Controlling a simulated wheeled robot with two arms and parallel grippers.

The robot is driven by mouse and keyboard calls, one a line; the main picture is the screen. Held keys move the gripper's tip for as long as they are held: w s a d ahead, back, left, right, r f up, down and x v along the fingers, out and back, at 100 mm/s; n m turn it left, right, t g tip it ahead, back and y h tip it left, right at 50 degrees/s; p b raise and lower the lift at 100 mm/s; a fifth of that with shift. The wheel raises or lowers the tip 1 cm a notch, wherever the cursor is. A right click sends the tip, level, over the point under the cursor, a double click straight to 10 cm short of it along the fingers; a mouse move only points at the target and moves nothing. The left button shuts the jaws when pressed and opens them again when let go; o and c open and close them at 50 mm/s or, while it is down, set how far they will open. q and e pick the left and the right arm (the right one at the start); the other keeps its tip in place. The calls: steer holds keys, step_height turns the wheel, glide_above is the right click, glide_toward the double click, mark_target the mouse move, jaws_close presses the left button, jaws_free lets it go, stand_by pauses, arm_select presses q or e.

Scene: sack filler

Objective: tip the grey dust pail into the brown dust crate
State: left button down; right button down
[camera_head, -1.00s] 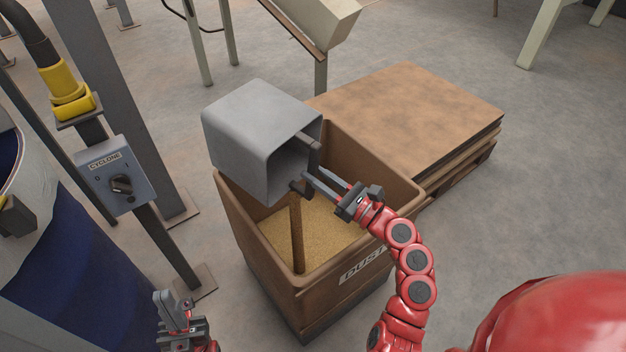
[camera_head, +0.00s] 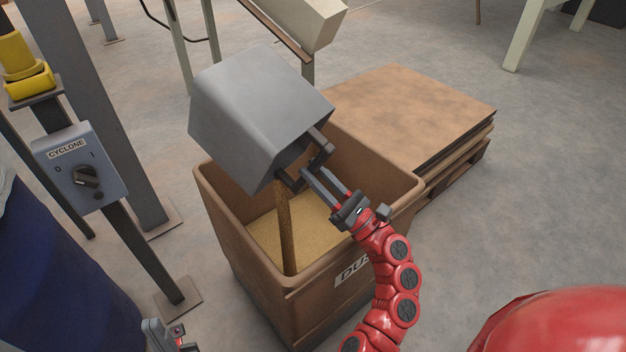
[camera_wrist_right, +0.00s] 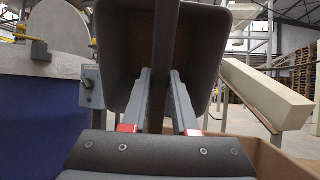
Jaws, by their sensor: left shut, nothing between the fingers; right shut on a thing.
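The grey dust pail (camera_head: 245,105) is tipped steeply over the brown dust crate (camera_head: 245,265) in the head view, its mouth facing down and toward me. A brown stream of dust (camera_head: 287,235) falls from its mouth into the crate. Tan dust (camera_head: 315,222) covers the crate's inside floor. My right gripper (camera_head: 308,178) is shut on the pail's dark handle (camera_head: 322,150). In the right wrist view, the right gripper's fingers (camera_wrist_right: 158,85) reach to the handle in front of the open pail (camera_wrist_right: 200,65). My left gripper (camera_head: 160,335) is shut and empty at the bottom edge, partly cut off.
A grey switch box marked CYCLONE (camera_head: 82,168) stands on a post at left, beside a dark blue sack (camera_head: 55,270). A pallet stacked with brown sheets (camera_head: 410,110) is behind the crate to the right.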

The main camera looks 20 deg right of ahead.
steer(key=f+b, duration=0.1)
steer(key=b, duration=0.1)
steer(key=t+y+b, duration=0.1)
steer(key=b, duration=0.1)
steer(key=shift+s+d+f+t+b, duration=0.2)
steer(key=shift+s+f+t+b, duration=0.1)
steer(key=shift+f+b, duration=0.05)
steer(key=shift+s, duration=0.1)
stand_by(0.6)
